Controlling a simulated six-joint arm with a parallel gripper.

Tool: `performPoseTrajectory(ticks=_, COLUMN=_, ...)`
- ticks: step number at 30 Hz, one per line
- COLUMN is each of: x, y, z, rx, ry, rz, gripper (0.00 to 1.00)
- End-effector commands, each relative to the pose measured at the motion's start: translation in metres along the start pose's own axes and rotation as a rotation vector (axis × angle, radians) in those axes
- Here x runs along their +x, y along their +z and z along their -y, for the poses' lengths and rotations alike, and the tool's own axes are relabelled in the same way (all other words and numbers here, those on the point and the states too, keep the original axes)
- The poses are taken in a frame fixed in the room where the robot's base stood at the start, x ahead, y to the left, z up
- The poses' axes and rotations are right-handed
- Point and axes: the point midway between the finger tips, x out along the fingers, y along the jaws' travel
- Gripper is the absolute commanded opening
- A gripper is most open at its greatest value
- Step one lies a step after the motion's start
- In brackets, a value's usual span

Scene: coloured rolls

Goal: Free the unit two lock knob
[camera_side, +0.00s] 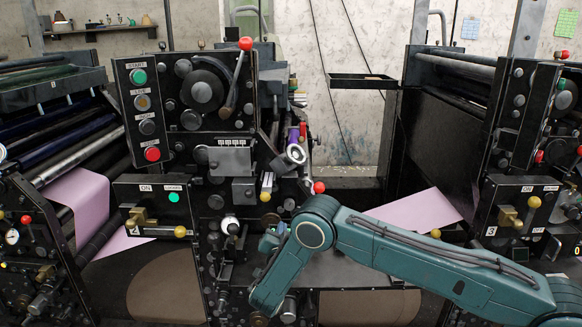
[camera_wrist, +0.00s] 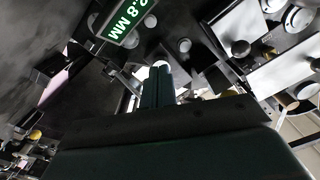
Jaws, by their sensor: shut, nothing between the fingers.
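Two black panels marked ON and OFF carry brass lock pieces: one left of centre (camera_side: 138,217) with a yellow ball knob (camera_side: 180,231) at its lower right, one at the right (camera_side: 510,217) with a yellow ball knob (camera_side: 534,202) at its upper right. No lock knob can be made out clearly in the wrist view.
The middle machine has a button column (camera_side: 147,110), a lever with a red ball (camera_side: 245,44) and several protruding knobs. Pink paper (camera_side: 80,195) runs at the left. A green-lit 2.8 MM readout (camera_wrist: 130,22) is close in the wrist view. A gap lies between the machines.

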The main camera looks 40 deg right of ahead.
Motion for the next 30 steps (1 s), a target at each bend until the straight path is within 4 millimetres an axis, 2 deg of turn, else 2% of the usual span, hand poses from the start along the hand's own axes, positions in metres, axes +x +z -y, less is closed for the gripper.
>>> performPoseTrajectory(ticks=8, x=0.002, y=0.0, z=0.001, rx=0.0, ry=0.001, rz=0.0, gripper=0.0)
performPoseTrajectory(ticks=14, x=0.011, y=0.0, z=0.0, rx=0.001, ry=0.003, rz=0.0, gripper=0.0)
performPoseTrajectory(ticks=30, x=0.059, y=0.0, z=0.0, rx=0.001, ry=0.002, rz=0.0, gripper=0.0)
